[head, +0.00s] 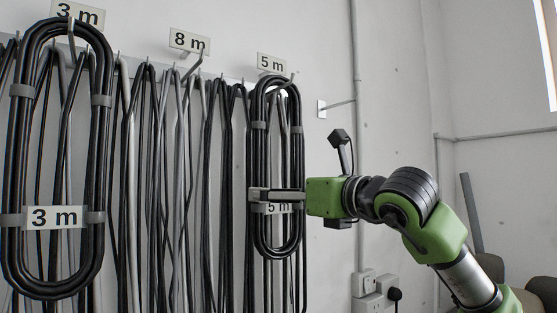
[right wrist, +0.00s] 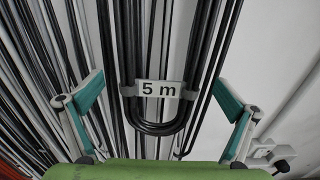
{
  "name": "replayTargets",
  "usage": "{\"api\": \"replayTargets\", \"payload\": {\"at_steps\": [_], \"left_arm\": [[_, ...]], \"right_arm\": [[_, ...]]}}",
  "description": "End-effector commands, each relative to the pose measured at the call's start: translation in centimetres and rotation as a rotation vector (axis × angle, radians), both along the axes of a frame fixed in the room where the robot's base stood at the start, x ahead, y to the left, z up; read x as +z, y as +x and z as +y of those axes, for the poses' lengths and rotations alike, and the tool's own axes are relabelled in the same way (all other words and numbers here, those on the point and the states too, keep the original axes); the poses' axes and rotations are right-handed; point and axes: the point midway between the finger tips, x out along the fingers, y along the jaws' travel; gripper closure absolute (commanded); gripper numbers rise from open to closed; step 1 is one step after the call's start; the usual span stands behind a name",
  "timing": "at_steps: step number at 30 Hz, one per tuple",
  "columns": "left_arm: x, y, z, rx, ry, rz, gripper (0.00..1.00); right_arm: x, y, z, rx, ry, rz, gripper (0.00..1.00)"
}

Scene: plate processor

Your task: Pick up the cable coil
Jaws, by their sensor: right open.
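A black cable coil with a 5 m label (head: 257,160) hangs on a wall hook under a "5 m" sign. My right gripper (head: 265,195) reaches in from the right at the coil's lower half, level with its label. In the right wrist view the same coil (right wrist: 150,127) hangs between the two spread fingers of the right gripper (right wrist: 163,87), with a gap on each side. This gripper is open and holds nothing. A larger coil with a 3 m label (head: 100,140) hangs at the left. My left gripper is not in view.
Several loose black and grey cables (head: 185,170) hang from the rack between the two coils, close behind the 5 m coil. An "8 m" sign (head: 189,41) is above them. A wall conduit (head: 362,120) and sockets (head: 367,300) are to the right.

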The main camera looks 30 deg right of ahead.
Motion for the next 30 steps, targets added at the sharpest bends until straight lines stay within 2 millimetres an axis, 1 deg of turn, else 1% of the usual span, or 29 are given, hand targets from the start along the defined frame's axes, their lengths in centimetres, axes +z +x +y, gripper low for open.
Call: {"api": "replayTargets", "payload": {"at_steps": [1,6,9,15,17,18,21,22,23,30], "left_arm": [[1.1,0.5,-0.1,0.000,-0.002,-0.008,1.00],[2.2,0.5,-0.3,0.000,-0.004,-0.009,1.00],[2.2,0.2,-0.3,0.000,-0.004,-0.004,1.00],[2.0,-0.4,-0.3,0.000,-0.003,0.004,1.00],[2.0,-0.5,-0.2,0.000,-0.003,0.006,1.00],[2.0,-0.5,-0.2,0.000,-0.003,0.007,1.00],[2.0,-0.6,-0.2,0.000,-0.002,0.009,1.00],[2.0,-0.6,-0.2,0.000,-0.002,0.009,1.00],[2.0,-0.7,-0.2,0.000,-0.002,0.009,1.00],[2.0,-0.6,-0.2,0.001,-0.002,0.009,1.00]], "right_arm": [[0.3,0.8,0.0,-0.001,0.000,0.006,0.00],[0.0,2.9,0.3,0.001,0.002,0.004,0.00],[-0.1,3.3,0.3,0.000,0.002,0.003,0.00],[-0.2,3.4,0.3,0.000,0.001,0.001,0.00],[-0.2,3.3,0.3,0.001,0.001,0.001,0.16],[-0.2,3.3,0.3,0.001,0.001,0.001,0.26],[-0.2,3.3,0.3,0.001,0.001,0.001,0.49],[-0.2,3.3,0.3,0.001,0.001,0.001,0.49],[0.0,3.3,0.3,0.001,0.001,-0.003,0.54],[0.0,3.3,0.3,0.001,0.002,-0.003,0.54]]}}
